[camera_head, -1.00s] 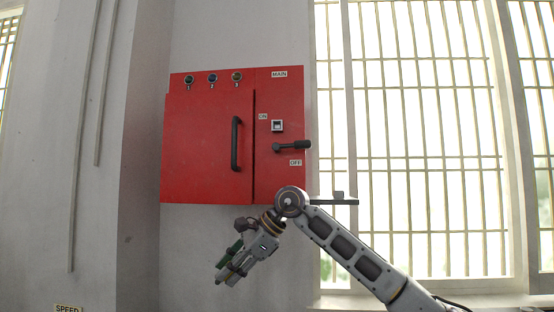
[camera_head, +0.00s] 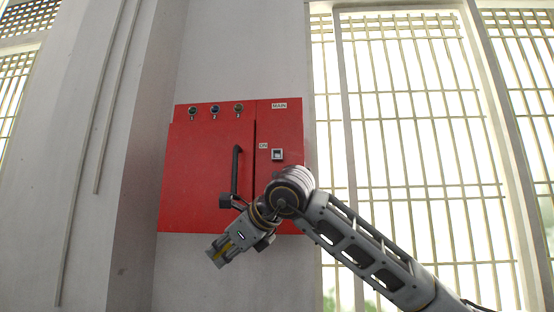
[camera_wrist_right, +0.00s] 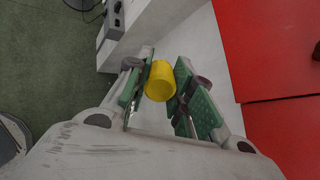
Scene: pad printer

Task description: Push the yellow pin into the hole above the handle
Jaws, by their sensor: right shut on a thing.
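My right gripper (camera_head: 217,252) is below the lower edge of the red cabinet, pointing down and left. In the right wrist view its green-padded fingers (camera_wrist_right: 165,92) are shut on the yellow pin (camera_wrist_right: 160,82), a short, thick cylinder. A little of the yellow also shows at the fingers in the head view. On the cabinet's right panel, a small square fitting with a pale frame (camera_head: 277,155) is visible, apart from the gripper. The rotary handle below it is hidden behind my right arm. My left gripper is not in view.
The red cabinet (camera_head: 205,180) has a black vertical door handle (camera_head: 236,168) and several round buttons along its top. A barred window (camera_head: 410,130) is on the right. Grey wall surrounds the cabinet on the left and above.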

